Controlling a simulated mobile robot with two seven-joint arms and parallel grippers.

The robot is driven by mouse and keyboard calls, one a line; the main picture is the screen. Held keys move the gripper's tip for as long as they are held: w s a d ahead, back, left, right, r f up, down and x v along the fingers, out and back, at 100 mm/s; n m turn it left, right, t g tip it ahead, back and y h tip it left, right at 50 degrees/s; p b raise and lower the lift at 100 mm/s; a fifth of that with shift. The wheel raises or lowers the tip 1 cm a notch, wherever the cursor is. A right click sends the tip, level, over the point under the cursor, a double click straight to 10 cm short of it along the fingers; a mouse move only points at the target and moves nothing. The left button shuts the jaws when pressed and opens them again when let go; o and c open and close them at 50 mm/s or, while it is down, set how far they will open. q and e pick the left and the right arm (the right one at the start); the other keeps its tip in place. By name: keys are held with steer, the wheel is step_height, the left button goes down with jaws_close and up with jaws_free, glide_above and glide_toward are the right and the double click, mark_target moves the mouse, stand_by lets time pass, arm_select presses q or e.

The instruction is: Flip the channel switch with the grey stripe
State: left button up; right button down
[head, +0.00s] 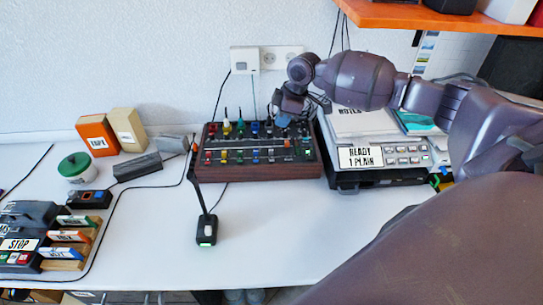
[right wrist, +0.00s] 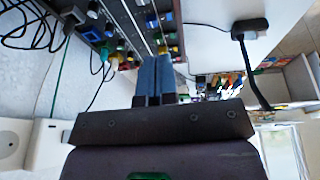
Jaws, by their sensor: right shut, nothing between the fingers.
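The mixer (head: 262,172) is a dark panel in a reddish-brown case, against the wall in the middle of the desk. Its top has rows of small coloured knobs and switches. I cannot make out which channel switch has the grey stripe; the right part of the back row is hidden by my right gripper. My right gripper (head: 286,117) is over the back right part of the mixer. In the right wrist view my right gripper (right wrist: 155,62) is shut and empty, its blue fingers pointing at the panel; I cannot tell whether they touch it. My left gripper is not in view.
A printer-like machine (head: 375,177) stands close right of the mixer. Grey blocks (head: 138,167), boxes (head: 98,137) and a green-lidded jar (head: 77,168) are left. An orange shelf (head: 440,17) hangs above right.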

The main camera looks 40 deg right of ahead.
mark_target(271, 157)
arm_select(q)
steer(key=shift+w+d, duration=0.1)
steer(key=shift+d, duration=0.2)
arm_select(e)
steer(key=shift+s+d+f+n, duration=0.1)
steer(key=shift+d+n, duration=0.1)
steer(key=shift+n, duration=0.1)
steer(key=shift+f, duration=0.1)
steer(key=x, duration=0.4)
steer(key=b+x, duration=0.1)
steer(key=x, duration=0.7)
steer(key=shift+s+d+f, duration=0.15)
steer(key=shift+s+d, duration=0.1)
steer(key=shift+d, duration=0.05)
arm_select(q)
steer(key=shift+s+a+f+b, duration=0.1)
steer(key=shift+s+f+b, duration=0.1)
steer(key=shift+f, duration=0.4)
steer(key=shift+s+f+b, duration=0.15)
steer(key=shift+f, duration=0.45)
arm_select(e)
steer(key=shift+x, duration=0.85)
steer(key=shift+s+d, duration=0.1)
steer(key=shift+d, duration=0.2)
steer(key=shift+f, duration=0.15)
